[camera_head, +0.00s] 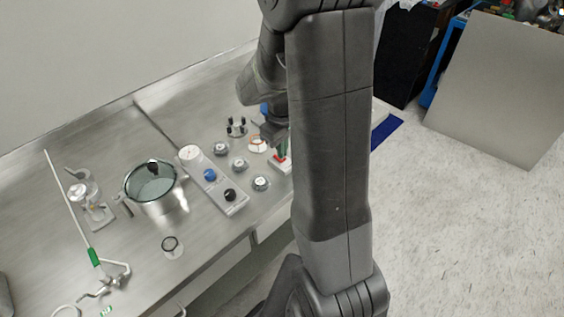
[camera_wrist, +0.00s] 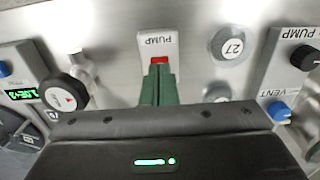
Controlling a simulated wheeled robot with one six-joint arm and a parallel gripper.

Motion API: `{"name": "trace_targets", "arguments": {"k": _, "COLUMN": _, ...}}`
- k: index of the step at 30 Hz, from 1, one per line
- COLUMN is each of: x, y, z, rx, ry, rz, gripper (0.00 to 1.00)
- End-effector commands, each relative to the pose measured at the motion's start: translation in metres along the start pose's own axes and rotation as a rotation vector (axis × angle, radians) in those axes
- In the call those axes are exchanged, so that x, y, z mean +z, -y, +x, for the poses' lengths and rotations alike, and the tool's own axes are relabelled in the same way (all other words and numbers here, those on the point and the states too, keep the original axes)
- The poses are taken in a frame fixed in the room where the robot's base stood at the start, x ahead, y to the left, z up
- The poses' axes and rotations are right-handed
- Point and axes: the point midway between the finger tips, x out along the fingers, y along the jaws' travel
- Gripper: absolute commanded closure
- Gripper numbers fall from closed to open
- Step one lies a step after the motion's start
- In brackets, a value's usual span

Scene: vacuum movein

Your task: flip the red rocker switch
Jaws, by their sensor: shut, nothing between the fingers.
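The red rocker switch (camera_wrist: 159,60) sits on a small white plate (camera_wrist: 158,43) marked PUMP, upside down in the wrist view. My gripper (camera_wrist: 159,70) has green fingertips closed together, right at the near edge of the red switch. I cannot tell whether they touch it. The fingers cover the lower part of the plate. In the head view, my gripper (camera_head: 282,151) points down over the white plate (camera_head: 286,167) with a bit of red showing. My arm hides much of the area around it.
A panel with a blue knob (camera_head: 210,174) and a black knob (camera_head: 230,194) lies left of the switch. Several round numbered discs, such as disc 27 (camera_wrist: 231,45), stand close by. A glass-topped metal pot (camera_head: 153,186) is farther left.

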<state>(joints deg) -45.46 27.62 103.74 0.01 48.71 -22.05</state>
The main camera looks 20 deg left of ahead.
Motion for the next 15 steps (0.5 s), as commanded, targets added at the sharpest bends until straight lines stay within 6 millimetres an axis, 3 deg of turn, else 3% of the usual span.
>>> {"name": "trace_targets", "arguments": {"k": 15, "x": -0.001, "y": 0.000, "z": -0.046, "rx": 0.001, "ry": -0.002, "rz": 0.000, "gripper": 1.00}}
